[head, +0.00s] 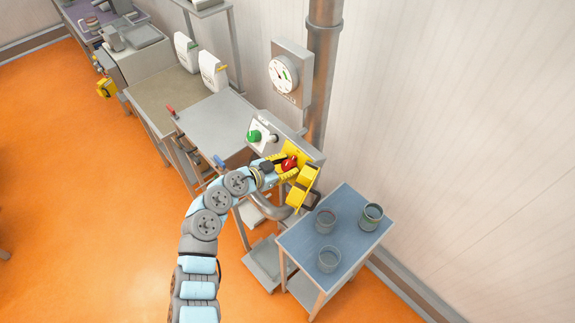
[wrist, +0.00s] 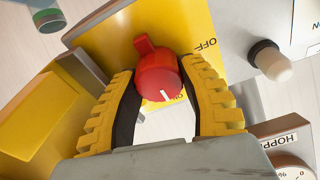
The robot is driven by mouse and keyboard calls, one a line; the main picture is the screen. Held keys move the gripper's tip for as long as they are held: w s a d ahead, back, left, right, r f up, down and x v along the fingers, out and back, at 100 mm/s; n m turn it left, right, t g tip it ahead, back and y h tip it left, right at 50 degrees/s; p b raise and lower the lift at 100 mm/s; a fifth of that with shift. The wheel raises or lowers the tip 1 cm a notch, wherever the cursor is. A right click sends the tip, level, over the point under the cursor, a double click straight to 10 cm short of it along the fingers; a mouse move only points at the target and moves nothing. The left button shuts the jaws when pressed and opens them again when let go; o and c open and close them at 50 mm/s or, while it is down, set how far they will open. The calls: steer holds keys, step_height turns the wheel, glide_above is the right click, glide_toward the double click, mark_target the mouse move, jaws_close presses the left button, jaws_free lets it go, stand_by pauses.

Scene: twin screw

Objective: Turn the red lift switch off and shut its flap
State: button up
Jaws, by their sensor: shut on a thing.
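The red lift switch (wrist: 156,75) is a round knob with a raised grip on a yellow plate (wrist: 110,35); the word OFF shows beside it in the wrist view. In the head view the red switch (head: 289,163) sits on the right part of the grey control box. My gripper (wrist: 165,95) has its yellow, black-padded fingers on both sides of the knob and is shut on it; it also shows in the head view (head: 283,165). The yellow flap (head: 302,187) hangs open below the switch. A yellow block-like part, likely the flap (wrist: 40,115), shows at the left in the wrist view.
A green knob (head: 254,135) and a pale knob (head: 273,138) sit left of the switch. A dial gauge (head: 283,75) is above, beside a vertical pipe (head: 322,60). A blue-topped table (head: 345,243) with several cups stands below right.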

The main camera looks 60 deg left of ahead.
steer(key=n, duration=0.5)
steer(key=shift+y, duration=0.3)
steer(key=n+p, duration=0.1)
steer(key=n, duration=0.1)
steer(key=n+p, duration=0.1)
steer(key=n, duration=0.2)
steer(key=shift+a+g+y+p, duration=0.1)
steer(key=shift+g+y+p, duration=0.2)
steer(key=shift+p, duration=0.1)
steer(key=n+p, duration=0.1)
steer(key=n, duration=0.2)
steer(key=shift+n+g+p, duration=0.3)
steer(key=shift+n+p, duration=0.05)
steer(key=shift+n, duration=0.05)
steer(key=n, duration=0.4)
steer(key=shift+s+f+n, duration=0.1)
steer(key=shift+f+n, duration=0.15)
steer(key=shift+n, duration=0.15)
steer(key=shift+g, duration=0.3)
steer(key=o, duration=1.2)
steer(key=shift+r, duration=0.1)
